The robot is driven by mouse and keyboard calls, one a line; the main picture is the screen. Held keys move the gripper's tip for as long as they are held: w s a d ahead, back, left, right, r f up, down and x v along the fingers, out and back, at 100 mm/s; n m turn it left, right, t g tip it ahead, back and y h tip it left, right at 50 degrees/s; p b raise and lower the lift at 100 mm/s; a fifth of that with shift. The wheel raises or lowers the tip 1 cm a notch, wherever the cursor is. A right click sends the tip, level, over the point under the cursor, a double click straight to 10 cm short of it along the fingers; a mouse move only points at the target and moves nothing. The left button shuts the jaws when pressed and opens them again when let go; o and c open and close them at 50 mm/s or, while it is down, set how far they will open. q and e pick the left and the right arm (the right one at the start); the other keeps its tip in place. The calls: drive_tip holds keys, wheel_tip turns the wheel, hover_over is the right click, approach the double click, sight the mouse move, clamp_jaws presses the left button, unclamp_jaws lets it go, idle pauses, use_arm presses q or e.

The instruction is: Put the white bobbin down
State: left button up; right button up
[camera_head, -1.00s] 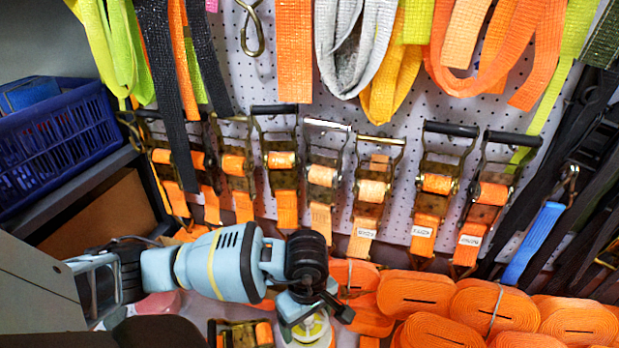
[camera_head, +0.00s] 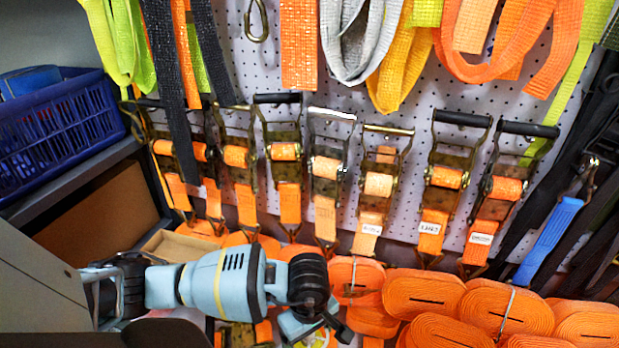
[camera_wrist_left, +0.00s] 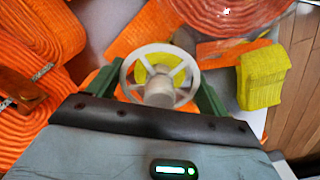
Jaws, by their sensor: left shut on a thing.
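The white bobbin (camera_wrist_left: 158,92) shows in the left wrist view as a white spoked wheel with a hub and yellow showing between its spokes. My left gripper (camera_wrist_left: 160,98) is shut on it, with one green finger on each side. In the head view my left gripper (camera_head: 314,328) is at the bottom edge, beside the orange strap rolls. The bobbin is mostly cut off or hidden there. I cannot tell whether the bobbin touches the surface under it. My right gripper is not in view.
Orange strap rolls (camera_head: 424,291) lie right of my left gripper. A yellow strap bundle (camera_wrist_left: 262,76) is right of the bobbin in the wrist view. Ratchets (camera_head: 380,185) hang on the perforated wall behind. A cardboard box (camera_head: 180,246) and a blue basket (camera_head: 60,130) are at left.

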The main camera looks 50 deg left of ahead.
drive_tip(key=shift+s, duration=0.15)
use_arm(q)
drive_tip(key=shift+f, duration=0.15)
drive_tip(key=o, duration=1.1)
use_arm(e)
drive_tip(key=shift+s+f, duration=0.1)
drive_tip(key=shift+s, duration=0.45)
use_arm(q)
wheel_tip(320, 180, up, 11)
drive_tip(key=p, duration=0.4)
drive_tip(key=shift+r, duration=0.6)
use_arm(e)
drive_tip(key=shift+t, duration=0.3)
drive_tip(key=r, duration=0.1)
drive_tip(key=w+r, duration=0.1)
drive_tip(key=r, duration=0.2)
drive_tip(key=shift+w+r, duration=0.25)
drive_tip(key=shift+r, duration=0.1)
